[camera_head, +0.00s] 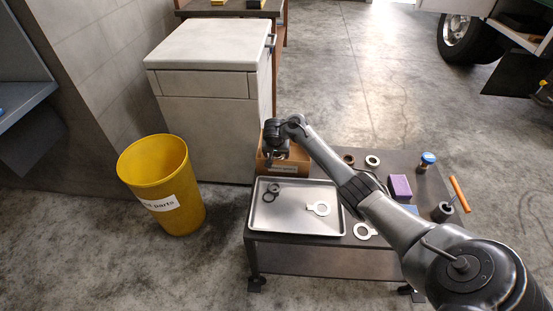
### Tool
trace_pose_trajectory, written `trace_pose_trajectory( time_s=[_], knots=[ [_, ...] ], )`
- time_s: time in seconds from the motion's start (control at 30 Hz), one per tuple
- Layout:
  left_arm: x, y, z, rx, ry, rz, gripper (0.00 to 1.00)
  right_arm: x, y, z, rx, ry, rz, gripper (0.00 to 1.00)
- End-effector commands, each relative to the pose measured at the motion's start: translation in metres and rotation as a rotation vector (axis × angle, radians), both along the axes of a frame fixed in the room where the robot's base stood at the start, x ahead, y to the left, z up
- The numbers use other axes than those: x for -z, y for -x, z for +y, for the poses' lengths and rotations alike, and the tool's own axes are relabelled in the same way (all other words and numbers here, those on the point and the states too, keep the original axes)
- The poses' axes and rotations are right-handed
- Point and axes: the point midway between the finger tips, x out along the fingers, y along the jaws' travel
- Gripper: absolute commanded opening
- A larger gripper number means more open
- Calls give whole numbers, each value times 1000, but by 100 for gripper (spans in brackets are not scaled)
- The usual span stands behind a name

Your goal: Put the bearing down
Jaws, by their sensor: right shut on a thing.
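My right gripper (274,163) reaches in from the right and points down at the near left part of the brown box (299,168), behind the metal tray. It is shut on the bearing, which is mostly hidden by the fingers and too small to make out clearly. I cannot tell whether the bearing touches the box. My left gripper is not in view.
The metal tray (290,222) holds dark rings (269,197) and a flat pale plate (319,208). Right of it are another plate (365,231), a purple block (400,187), a blue-capped jar (427,160) and an orange handle (460,194). A yellow bin (160,185) stands left.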

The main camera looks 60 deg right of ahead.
Motion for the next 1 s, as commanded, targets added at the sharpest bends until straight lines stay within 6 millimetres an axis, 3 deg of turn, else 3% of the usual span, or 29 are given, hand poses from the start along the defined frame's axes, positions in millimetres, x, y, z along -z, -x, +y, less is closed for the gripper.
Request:
trace_pose_trajectory(
  time_s=[0.07,0.5,0.53,0.67,1.0],
  knots=[
    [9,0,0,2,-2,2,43,8,0,-1,2,1,-2,34],
    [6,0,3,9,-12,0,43,11,0,0,2,0,-1,34],
    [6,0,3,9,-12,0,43,11,0,0,1,-1,0,78],
    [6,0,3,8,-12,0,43,11,0,0,1,-1,0,98],
    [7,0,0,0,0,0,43,8,0,0,1,0,-2,100]
  ],
)
